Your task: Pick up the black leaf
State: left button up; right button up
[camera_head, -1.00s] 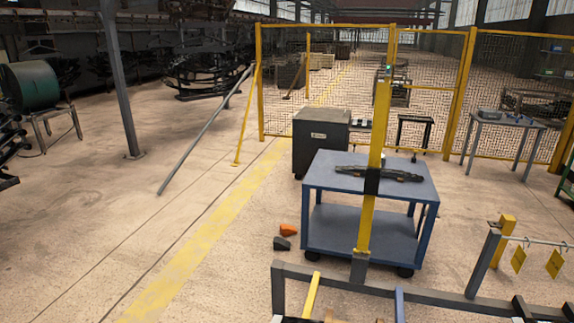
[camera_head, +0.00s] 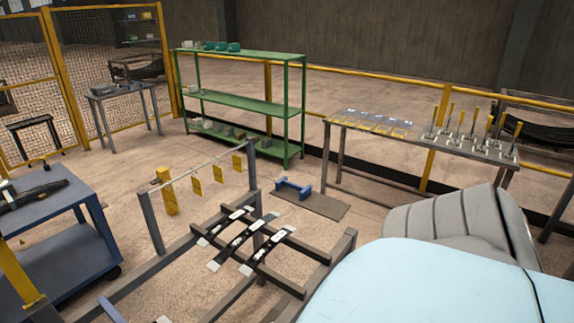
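Three dark flat strips with pale ends lie side by side across a grey metal frame (camera_head: 150,227) in the middle foreground; the middle strip (camera_head: 241,240) is one of them. A dark, long leaf-like piece (camera_head: 36,195) also lies on top of the blue cart (camera_head: 70,208) at the left edge, partly cut off. I cannot tell which of these is the black leaf of the task. Neither of my grippers shows in the view.
A green shelf (camera_head: 247,105) stands at the back. A table (camera_head: 350,122) with yellow-handled tools is at the right. Yellow tags (camera_head: 196,186) hang from a rail. A blue bracket (camera_head: 293,188) lies on a floor mat. Large pale shapes cover the bottom right.

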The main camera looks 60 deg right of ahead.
aim_at(248, 268)
jog(key=z, duration=1.8)
jog(key=i+l+u, duration=0.1)
jog(key=u, duration=1.5)
jog(key=l, duration=1.95)
jog(key=i+u, duration=0.05)
